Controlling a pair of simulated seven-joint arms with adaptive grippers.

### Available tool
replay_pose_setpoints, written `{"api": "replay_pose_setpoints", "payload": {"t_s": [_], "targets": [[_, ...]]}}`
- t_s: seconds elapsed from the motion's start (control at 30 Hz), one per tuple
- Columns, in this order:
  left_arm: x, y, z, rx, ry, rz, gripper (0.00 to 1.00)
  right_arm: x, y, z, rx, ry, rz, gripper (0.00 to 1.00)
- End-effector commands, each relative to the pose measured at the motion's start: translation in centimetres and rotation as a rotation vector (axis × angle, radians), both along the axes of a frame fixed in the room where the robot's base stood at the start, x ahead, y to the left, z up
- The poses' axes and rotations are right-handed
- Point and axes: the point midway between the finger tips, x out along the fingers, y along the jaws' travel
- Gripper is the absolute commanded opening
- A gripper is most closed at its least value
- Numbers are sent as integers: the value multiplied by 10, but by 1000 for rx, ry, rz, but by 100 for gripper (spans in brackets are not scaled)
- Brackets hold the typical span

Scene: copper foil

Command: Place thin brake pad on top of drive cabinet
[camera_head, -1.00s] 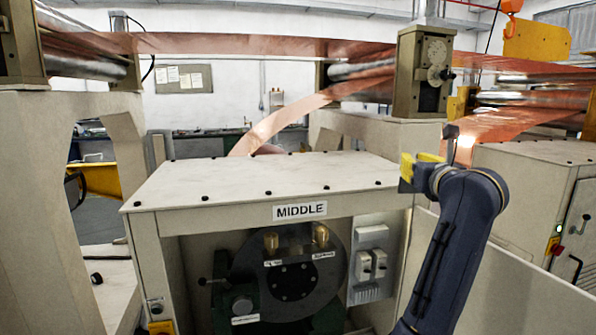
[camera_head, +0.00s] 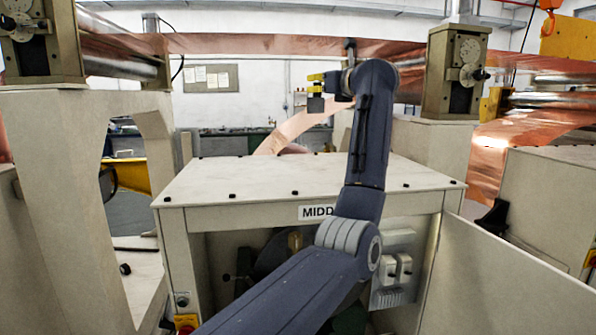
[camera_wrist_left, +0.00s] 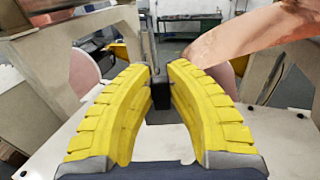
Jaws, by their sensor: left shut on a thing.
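The drive cabinet (camera_head: 255,182) stands in the middle of the head view with a flat pale top and a partly covered label reading "MIDD". My left gripper (camera_head: 316,84) has yellow fingers and is high above the cabinet's top, apart from it. It is shut on a small dark grey block, which I take as the thin brake pad (camera_head: 316,104). In the left wrist view the pad (camera_wrist_left: 159,94) shows dark between the tips of the yellow fingers, with the pale cabinet top (camera_wrist_left: 42,157) below. My right gripper is not in view.
Small dark bolts line the edges of the cabinet top, which is otherwise clear. A roller bearing block (camera_head: 455,72) stands behind it at the right. Copper foil (camera_head: 280,44) runs overhead, and a strip (camera_head: 283,132) slopes down behind the cabinet. My left arm crosses the cabinet's front.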

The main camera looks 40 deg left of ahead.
Motion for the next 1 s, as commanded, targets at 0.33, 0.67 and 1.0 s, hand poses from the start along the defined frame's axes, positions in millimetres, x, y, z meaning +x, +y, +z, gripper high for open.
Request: {"api": "replay_pose_setpoints", "payload": {"t_s": [0.33, 0.67, 1.0], "targets": [[-7, 30, 15, 0, 1, 25, 0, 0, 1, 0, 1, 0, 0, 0], [-8, 32, -50, 1, 3, 26, 0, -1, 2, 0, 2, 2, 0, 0], [-8, 31, -115, 2, 1, 26, 0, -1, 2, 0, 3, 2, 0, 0]]}}
